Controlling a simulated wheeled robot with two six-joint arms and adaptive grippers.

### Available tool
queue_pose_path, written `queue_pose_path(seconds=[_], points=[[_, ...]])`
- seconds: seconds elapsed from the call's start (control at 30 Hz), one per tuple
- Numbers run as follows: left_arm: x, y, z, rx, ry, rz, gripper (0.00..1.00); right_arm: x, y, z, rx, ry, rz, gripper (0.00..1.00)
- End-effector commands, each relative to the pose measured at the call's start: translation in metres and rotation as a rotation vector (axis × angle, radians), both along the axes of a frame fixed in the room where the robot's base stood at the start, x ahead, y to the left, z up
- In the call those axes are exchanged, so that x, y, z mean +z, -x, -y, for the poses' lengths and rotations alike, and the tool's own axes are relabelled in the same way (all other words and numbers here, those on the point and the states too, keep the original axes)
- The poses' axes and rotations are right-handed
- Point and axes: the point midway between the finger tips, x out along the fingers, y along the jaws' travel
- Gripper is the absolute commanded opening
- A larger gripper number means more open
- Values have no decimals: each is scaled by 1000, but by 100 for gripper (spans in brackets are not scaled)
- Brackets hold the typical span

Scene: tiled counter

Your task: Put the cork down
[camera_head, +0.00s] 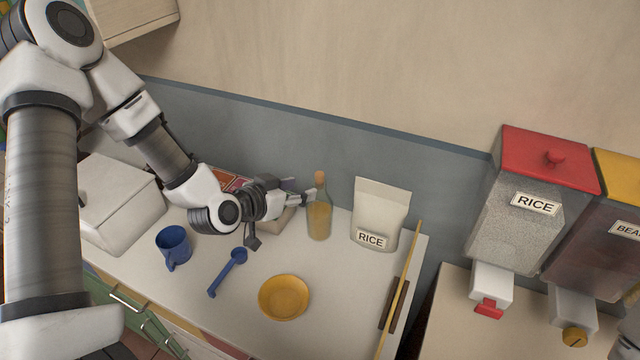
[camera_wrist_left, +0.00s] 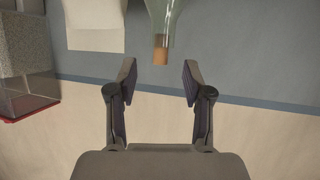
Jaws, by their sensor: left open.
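The cork (camera_head: 320,176) sits in the mouth of an upright glass bottle (camera_head: 319,218) that has yellowish contents. In the left wrist view the cork (camera_wrist_left: 160,51) shows at the end of the bottle neck, with the picture upside down. My left gripper (camera_head: 308,198) reaches in from the left, close beside the bottle's upper part. In the wrist view its two fingers (camera_wrist_left: 158,72) are spread apart with nothing between them, and the cork appears just beyond the tips. My right gripper is not in view.
A white rice bag (camera_head: 381,211) stands right of the bottle. A yellow bowl (camera_head: 284,297), blue scoop (camera_head: 228,270) and blue mug (camera_head: 173,246) are on the counter (camera_head: 340,290). A long thin stick (camera_head: 400,290) lies near the right edge. Dispensers (camera_head: 530,205) stand farther right.

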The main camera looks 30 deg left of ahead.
Motion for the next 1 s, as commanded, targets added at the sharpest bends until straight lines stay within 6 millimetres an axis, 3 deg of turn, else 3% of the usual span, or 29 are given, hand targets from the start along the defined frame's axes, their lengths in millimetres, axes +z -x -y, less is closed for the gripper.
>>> queue_pose_path(seconds=[0.03,0.17,0.37,0.6,0.87,1.0], points=[[11,-3,2,-6,-7,19,51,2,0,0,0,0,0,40],[21,-10,4,-11,-15,40,51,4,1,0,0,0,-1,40],[13,-33,9,-12,-16,40,51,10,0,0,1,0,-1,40],[0,-70,18,-14,-15,42,51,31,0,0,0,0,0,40],[-7,-78,20,-10,-10,43,51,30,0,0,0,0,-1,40],[-7,-77,20,-11,-11,43,25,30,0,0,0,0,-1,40]])
